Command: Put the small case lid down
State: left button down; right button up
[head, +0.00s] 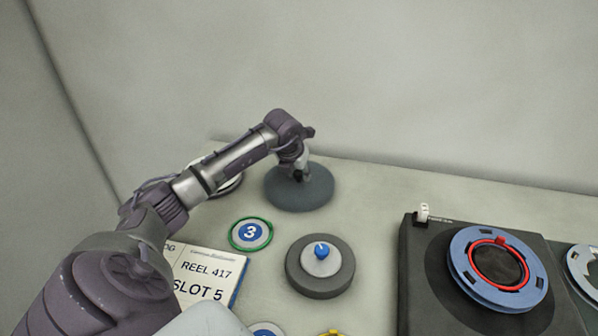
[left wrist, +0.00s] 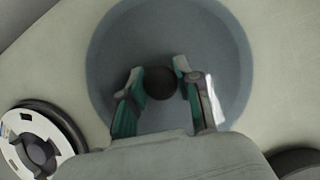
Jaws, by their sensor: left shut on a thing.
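The small case lid (head: 285,197) is a round, grey-blue disc at the back of the table in the head view. It fills the upper middle of the left wrist view (left wrist: 225,60), with a dark round knob (left wrist: 160,84) at its centre. My left gripper (head: 300,177) is above the lid, its fingers on either side of the knob and shut on it; it also shows in the left wrist view (left wrist: 160,72). The lid looks level and close to the tabletop; I cannot tell whether it touches. My right gripper is not in view.
A white reel (left wrist: 30,145) lies beside the lid, partly behind my arm. In front are a green-ringed disc marked 3 (head: 250,233), a grey round hub with a blue knob (head: 320,278) and a log card (head: 205,275). A black deck (head: 418,285) carries a blue reel (head: 465,268) on the right.

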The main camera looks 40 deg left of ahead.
pick_arm(q)
jog(key=c, duration=0.8)
grip_release()
jog(key=shift+f, duration=0.1)
jog(key=shift+r, duration=0.35)
jog(key=v, duration=1.1)
jog(key=shift+s+r+b, duration=0.25)
jog(key=shift+r+b, duration=0.1)
jog(key=shift+d+f, duration=0.1)
